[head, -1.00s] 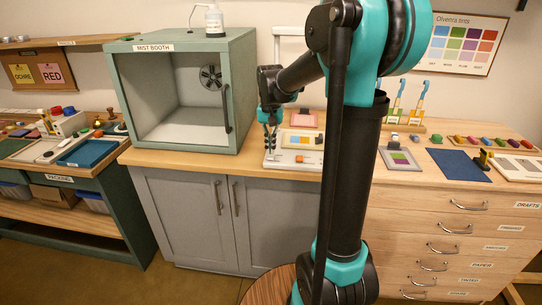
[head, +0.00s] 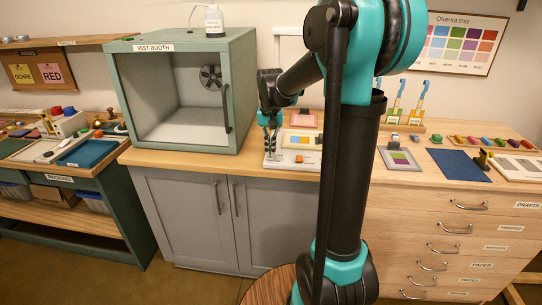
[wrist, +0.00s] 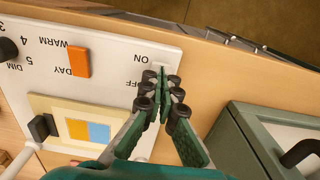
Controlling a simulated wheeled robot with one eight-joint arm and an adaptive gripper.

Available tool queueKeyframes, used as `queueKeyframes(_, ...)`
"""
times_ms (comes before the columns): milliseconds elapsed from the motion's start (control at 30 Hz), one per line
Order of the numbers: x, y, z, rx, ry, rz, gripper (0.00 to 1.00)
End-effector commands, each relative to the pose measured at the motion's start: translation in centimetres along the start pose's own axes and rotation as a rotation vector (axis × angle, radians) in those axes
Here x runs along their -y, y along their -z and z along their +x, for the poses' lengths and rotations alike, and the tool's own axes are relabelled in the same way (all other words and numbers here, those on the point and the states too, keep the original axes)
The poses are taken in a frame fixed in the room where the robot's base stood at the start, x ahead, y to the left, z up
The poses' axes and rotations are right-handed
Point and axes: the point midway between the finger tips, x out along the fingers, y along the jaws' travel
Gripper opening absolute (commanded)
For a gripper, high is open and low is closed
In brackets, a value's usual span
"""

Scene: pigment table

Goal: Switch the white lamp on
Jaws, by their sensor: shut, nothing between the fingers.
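The white lamp's base (head: 283,162) stands on the wooden counter right of the mist booth, with a white frame (head: 279,40) rising behind it. In the wrist view its white panel (wrist: 112,62) carries ON and OFF labels, an orange WARM/DAY switch (wrist: 78,62) and a black dimmer knob (wrist: 8,48). My gripper (wrist: 167,84) is shut and empty, fingertips over the panel edge by the ON and OFF labels. It also shows in the head view (head: 270,148) above the base's left end.
The green mist booth (head: 240,95) stands close on the left of my gripper; its handle (wrist: 300,152) shows in the wrist view. A pink-framed card (head: 304,119) lies behind the base. A grey frame (head: 400,158) and blue mat (head: 460,165) lie to the right.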

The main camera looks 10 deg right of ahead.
Motion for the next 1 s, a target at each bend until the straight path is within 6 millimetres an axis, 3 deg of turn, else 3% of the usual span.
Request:
queueKeyframes(733, 0.0, 0.0, 1.0, 0.0, 0.0, 0.0, 0.0)
queueKeyframes(1000, 0.0, 0.0, -0.3, 0.0, 0.0, 0.0, 0.0)
